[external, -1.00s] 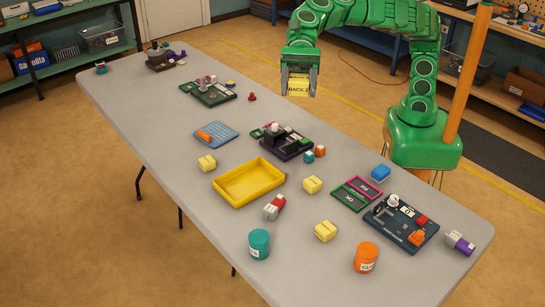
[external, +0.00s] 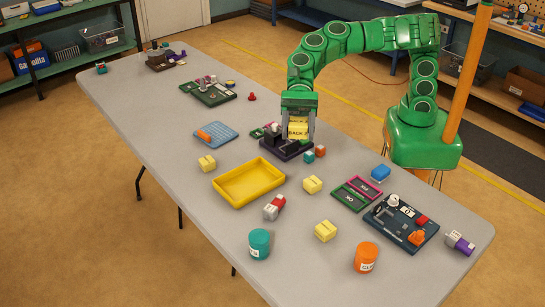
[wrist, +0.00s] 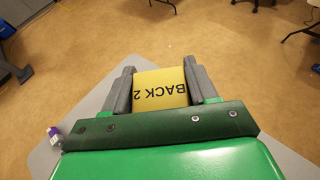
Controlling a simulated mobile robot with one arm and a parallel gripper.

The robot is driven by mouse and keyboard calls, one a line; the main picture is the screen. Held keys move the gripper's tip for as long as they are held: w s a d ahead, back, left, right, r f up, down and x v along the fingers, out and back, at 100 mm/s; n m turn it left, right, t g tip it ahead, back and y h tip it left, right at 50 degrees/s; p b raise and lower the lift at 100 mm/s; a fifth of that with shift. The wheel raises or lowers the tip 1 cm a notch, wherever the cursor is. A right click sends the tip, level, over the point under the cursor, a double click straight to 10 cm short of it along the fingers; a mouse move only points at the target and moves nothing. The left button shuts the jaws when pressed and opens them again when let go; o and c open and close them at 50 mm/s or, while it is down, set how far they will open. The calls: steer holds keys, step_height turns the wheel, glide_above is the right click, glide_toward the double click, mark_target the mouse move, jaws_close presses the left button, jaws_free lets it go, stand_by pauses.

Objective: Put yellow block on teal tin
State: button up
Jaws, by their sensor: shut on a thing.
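My gripper (external: 299,137) is shut on a yellow block (external: 298,128) marked "BACK 2". It holds the block above the dark board in the middle of the table. In the wrist view the block (wrist: 160,90) sits between the two grey fingers. The teal tin (external: 259,244) stands upright at the near edge of the table, below my gripper in the picture and apart from it. Other yellow blocks lie on the table: one left of the yellow tray (external: 207,163), one right of it (external: 312,184) and one nearer the front (external: 325,231).
The yellow tray (external: 221,191) lies between my gripper and the teal tin. A grey and red piece (external: 273,208) lies close behind the tin. An orange tin (external: 366,257) stands to its right. A dark board (external: 290,153) with parts is under my gripper.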

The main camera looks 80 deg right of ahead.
step_height(320, 180, down, 16)
glide_above(258, 240)
steer(key=shift+s+d+f, duration=0.1)
steer(key=shift+s+f, duration=0.05)
steer(key=shift+f, duration=2.15)
steer(key=shift+s+d+f, duration=0.1)
steer(key=shift+s+f, duration=0.05)
steer(key=shift+f, duration=2.15)
steer(key=shift+a+f, duration=0.1)
steer(key=shift+w+a+f, duration=0.15)
steer(key=shift+w+f, duration=0.1)
steer(key=shift+f, duration=1.6)
steer(key=shift+f, duration=0.1)
steer(key=o, duration=1.1)
